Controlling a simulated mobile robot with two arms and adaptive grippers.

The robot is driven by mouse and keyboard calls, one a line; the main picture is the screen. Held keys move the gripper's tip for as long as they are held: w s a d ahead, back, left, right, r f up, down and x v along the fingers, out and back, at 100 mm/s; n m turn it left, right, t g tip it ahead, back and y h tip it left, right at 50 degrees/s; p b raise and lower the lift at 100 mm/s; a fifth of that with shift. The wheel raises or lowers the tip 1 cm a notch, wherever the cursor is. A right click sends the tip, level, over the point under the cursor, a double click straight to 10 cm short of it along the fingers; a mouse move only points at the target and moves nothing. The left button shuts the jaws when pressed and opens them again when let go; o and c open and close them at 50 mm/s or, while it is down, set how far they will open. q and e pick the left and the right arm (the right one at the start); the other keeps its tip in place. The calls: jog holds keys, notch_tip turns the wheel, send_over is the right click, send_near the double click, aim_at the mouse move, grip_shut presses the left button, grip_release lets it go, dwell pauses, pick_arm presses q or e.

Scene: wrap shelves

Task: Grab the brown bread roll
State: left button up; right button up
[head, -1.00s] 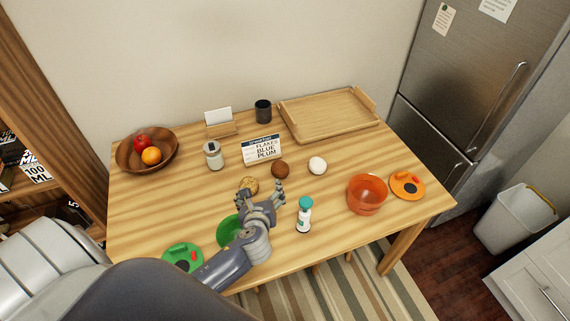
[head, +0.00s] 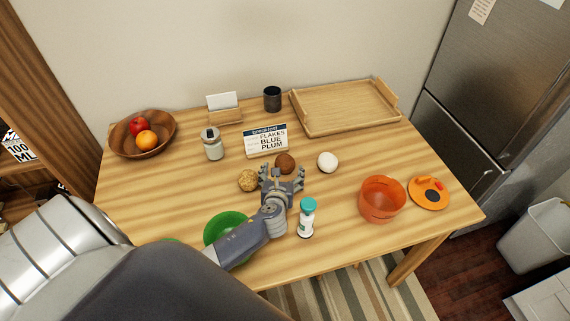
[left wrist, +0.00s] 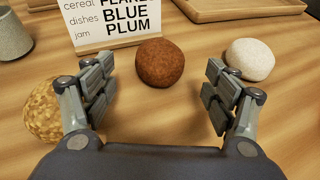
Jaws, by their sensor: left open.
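The brown bread roll (head: 285,163) sits on the wooden table just in front of the breakfast sign (head: 266,141). In the left wrist view the brown roll (left wrist: 159,62) lies beyond the fingertips, centred between them. My left gripper (head: 282,172) is open and empty, just short of the roll on its near side. A seeded tan roll (head: 248,180) is to the left of the gripper and a white roll (head: 327,162) is to its right. In the left wrist view they show at the left (left wrist: 42,110) and right (left wrist: 250,59). My right gripper is not in view.
A green bowl (head: 215,222) is partly under my left arm. A teal-capped bottle (head: 306,222) and an orange bowl (head: 371,212) stand to the right. A wooden tray (head: 345,107), dark cup (head: 272,98), jar (head: 212,148) and fruit bowl (head: 122,149) are farther back.

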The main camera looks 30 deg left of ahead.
aim_at(284, 166)
pick_arm(q)
jog(key=shift+w+a+f, duration=0.15)
jog(key=shift+w+a, duration=0.05)
jog(key=shift+w, duration=0.2)
jog(key=x, duration=0.4)
jog(key=shift+w+a+f, duration=0.15)
jog(key=shift+w+a, duration=0.05)
jog(key=shift+w, duration=0.1)
jog(key=shift+c, duration=0.9)
jog(key=c, duration=0.9)
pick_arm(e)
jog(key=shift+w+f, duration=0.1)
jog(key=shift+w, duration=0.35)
